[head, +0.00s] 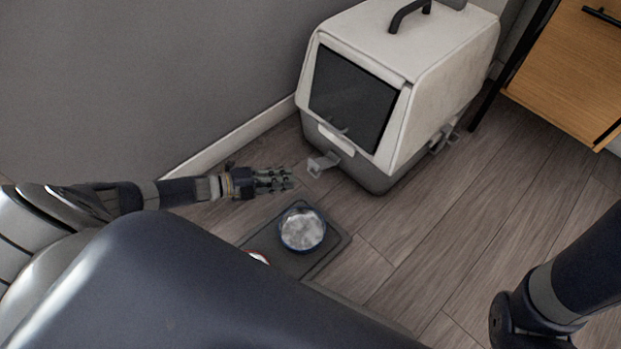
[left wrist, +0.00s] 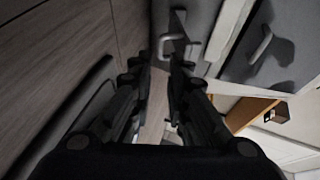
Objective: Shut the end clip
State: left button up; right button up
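A white and grey covered pet box (head: 440,80) with a dark front flap stands on the floor by the wall. The end clip (head: 322,163), a light grey loop, sticks outward from the lower front end of the box. My left gripper (head: 291,178) is just left of the clip, pointing at it, apart from it in the head view. In the left wrist view, the clip (left wrist: 174,40) shows just beyond the fingertips (left wrist: 160,62). The fingers are spread with a gap and nothing between them. My right gripper is out of view; only part of that arm shows.
A dark tray (head: 335,245) with a bowl (head: 302,230) of pale contents lies on the floor below my left gripper. A side clip (head: 443,138) is on the box's right side. A wooden cabinet (head: 570,60) stands at right. Floor right of the tray is clear.

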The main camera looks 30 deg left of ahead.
aim_at(322, 166)
pick_arm(q)
jog(key=b+x, duration=0.3)
jog(key=x, duration=0.5)
jog(key=shift+w+d+f+b, duration=0.15)
jog(key=shift+b, duration=0.2)
grip_shut()
